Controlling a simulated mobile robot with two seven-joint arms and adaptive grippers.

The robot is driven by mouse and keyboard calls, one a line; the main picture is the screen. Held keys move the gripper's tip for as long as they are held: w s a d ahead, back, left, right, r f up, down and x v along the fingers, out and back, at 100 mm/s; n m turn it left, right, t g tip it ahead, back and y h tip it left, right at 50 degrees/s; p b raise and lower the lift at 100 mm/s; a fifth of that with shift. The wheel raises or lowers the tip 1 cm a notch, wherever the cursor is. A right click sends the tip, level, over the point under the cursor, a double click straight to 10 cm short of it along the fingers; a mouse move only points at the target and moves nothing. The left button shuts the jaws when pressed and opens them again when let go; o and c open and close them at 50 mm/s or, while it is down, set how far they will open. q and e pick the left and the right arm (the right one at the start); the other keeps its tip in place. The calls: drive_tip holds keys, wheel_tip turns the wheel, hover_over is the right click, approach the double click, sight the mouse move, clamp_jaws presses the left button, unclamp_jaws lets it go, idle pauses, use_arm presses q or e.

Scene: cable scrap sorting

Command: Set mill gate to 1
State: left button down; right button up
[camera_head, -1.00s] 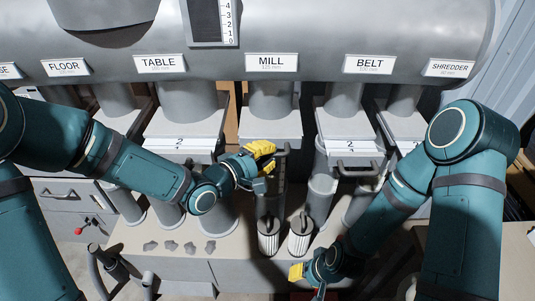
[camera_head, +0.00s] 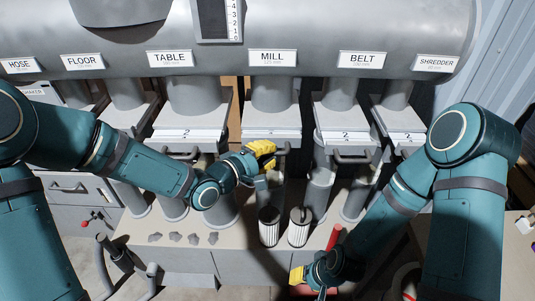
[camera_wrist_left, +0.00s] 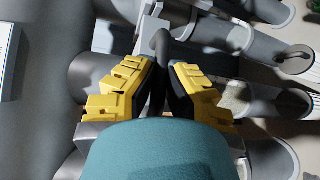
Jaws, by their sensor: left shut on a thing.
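The MILL sign (camera_head: 272,58) hangs on the big grey duct, above the mill pipe (camera_head: 272,90) and the mill gate (camera_head: 273,128). No number can be read on this gate's front. My left gripper (camera_head: 268,158) is at the front of the mill gate, its yellow fingers shut on the dark gate handle. In the left wrist view the handle (camera_wrist_left: 161,45) stands between the two fingers (camera_wrist_left: 158,82). My right gripper (camera_head: 305,277) is low at the front, partly hidden by its own arm, away from the gate.
The table gate (camera_head: 187,134) and belt gate (camera_head: 346,136) stand on either side, both marked 2. The shredder gate (camera_head: 406,137) also reads 2. Two pleated filters (camera_head: 268,228) stand below my left gripper. A scale (camera_head: 233,20) is above MILL.

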use_arm(q)
drive_tip(key=shift+w+d, duration=0.1)
drive_tip(key=shift+w, duration=0.05)
drive_tip(key=c, duration=1)
unclamp_jaws()
drive_tip(key=shift+d, duration=0.1)
drive_tip(key=v, duration=1.2)
drive_tip(key=shift+w, duration=0.1)
drive_tip(key=s+f+m+g+y, duration=0.2)
drive_tip(key=f+m+g+y, duration=0.1)
drive_tip(key=f, duration=0.9)
drive_tip(key=s+f+m+g+y, duration=0.2)
drive_tip(key=f+g+y, duration=0.1)
drive_tip(key=f, duration=0.8)
drive_tip(key=s+a+f+m+g+y, duration=0.1)
drive_tip(key=s+f+m+g, duration=0.3)
drive_tip(key=s+f, duration=0.3)
drive_tip(key=shift+s+f+y, duration=0.2)
drive_tip(key=shift+f+y, duration=0.2)
